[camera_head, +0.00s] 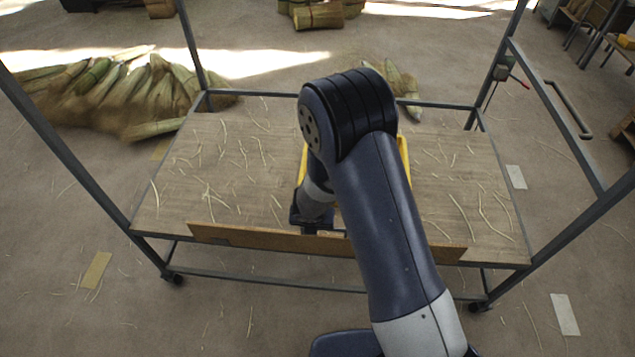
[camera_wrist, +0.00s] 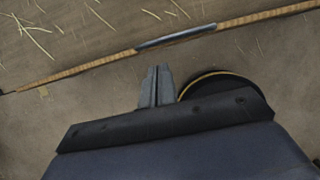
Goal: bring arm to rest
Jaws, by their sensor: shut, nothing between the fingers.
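My arm fills the middle of the head view and folds down over a wheeled table (camera_head: 225,160). My gripper (camera_head: 305,228) hangs near the table's front edge, low and partly hidden by my own arm. In the wrist view its two grey fingers (camera_wrist: 156,84) are together with nothing between them. A thin wooden board (camera_head: 270,240) stands along the table's front edge. Its long edge seems to cross the wrist view beyond the fingertips. A yellow object (camera_head: 403,155) on the table is mostly hidden behind my arm.
Loose straw strands lie scattered on the tabletop. Grey metal posts (camera_head: 62,150) rise at the table's corners. A large straw pile (camera_head: 120,95) lies on the floor at the back left. Open floor lies left and right of the table.

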